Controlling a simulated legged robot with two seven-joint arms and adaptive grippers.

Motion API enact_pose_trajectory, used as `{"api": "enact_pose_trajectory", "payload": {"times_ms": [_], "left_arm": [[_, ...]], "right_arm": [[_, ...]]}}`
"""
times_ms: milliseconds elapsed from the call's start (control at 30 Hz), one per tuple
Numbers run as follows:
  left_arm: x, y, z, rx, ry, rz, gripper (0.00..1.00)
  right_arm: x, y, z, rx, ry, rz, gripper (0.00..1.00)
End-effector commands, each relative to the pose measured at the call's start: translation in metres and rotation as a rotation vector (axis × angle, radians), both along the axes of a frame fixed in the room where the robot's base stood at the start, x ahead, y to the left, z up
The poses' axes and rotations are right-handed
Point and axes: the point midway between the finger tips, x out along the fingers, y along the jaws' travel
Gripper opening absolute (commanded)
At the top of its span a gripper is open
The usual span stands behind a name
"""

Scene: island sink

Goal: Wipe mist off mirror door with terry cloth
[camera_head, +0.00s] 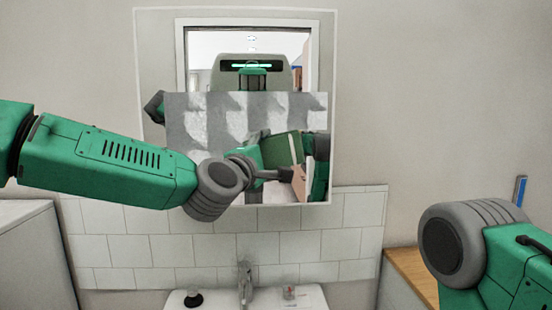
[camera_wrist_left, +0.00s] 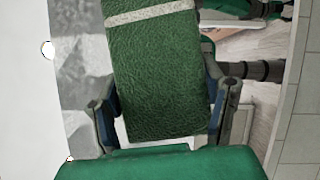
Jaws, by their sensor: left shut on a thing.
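The mirror door (camera_head: 190,150) hangs on the wall above the sink. Pale grey, streaky mist covers its left and upper part, while its lower right shows clearer reflections. The mist also shows at the left in the left wrist view (camera_wrist_left: 82,65). My left gripper (camera_head: 264,160) is in front of the door's lower right half, shut on the green terry cloth (camera_head: 284,150). In the left wrist view the cloth (camera_wrist_left: 158,75) stretches out between the fingers, with a pale stripe near its far end. Whether it touches the glass is unclear. My right gripper is out of view.
A white sink with a faucet (camera_head: 245,283) stands below the mirror, with a black-topped item (camera_head: 193,298) on its left rim. White tiles (camera_head: 120,250) line the wall. A wooden counter (camera_head: 408,268) is at right, near my right arm.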

Motion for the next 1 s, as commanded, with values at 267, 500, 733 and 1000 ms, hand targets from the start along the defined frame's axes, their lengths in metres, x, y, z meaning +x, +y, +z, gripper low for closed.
{"api": "enact_pose_trajectory", "payload": {"times_ms": [267, 500, 733, 1000], "left_arm": [[0.001, 0.016, -0.001, -0.001, 0.001, 0.001, 0.23], [0.002, 0.035, -0.001, 0.000, 0.000, 0.000, 0.23], [0.002, 0.042, 0.000, 0.000, -0.001, 0.001, 0.23], [0.003, 0.066, -0.001, -0.001, 0.000, 0.002, 0.23]], "right_arm": [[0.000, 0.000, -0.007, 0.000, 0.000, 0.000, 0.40], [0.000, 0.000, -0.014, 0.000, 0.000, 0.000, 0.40], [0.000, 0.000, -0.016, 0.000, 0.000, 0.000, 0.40], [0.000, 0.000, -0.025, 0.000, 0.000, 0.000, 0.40]]}}
